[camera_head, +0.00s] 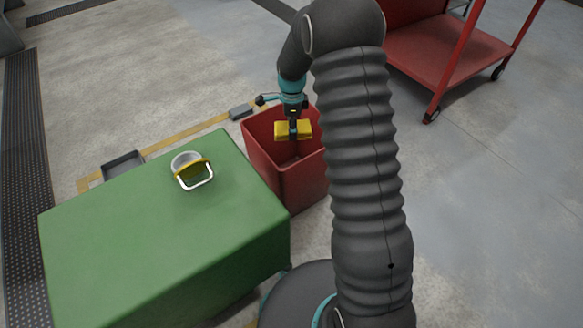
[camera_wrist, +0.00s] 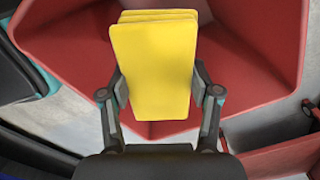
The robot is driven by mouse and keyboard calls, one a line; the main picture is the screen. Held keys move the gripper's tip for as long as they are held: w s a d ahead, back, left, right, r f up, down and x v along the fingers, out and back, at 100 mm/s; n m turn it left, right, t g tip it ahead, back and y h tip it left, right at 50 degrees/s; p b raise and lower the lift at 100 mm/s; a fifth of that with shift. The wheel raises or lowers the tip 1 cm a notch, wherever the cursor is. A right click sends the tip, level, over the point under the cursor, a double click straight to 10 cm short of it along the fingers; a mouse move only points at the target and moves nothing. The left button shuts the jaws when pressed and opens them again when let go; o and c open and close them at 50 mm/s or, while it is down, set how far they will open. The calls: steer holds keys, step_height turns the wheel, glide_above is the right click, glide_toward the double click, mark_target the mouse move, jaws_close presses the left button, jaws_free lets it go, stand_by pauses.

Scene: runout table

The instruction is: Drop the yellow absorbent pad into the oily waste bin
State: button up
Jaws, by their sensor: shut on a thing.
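The yellow absorbent pad (camera_head: 283,130) is held in my gripper (camera_head: 293,131) over the mouth of the red bin (camera_head: 303,184). In the wrist view the yellow pad (camera_wrist: 155,65) looks like a short stack of layers. My gripper (camera_wrist: 158,92) is shut on it, with one finger at each side. The red bin (camera_wrist: 255,75) lies behind and below the pad in that view. The part of its inside behind the pad is hidden, and my arm covers its right side in the head view.
A dark tray (camera_head: 122,165) and a small grey block (camera_head: 240,112) lie on the floor behind. A red cart (camera_head: 440,60) stands at the upper right.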

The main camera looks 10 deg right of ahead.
steer(key=o, duration=1.2)
step_height(320, 180, up, 12)
steer(key=shift+f, duration=0.1)
stand_by(0.3)
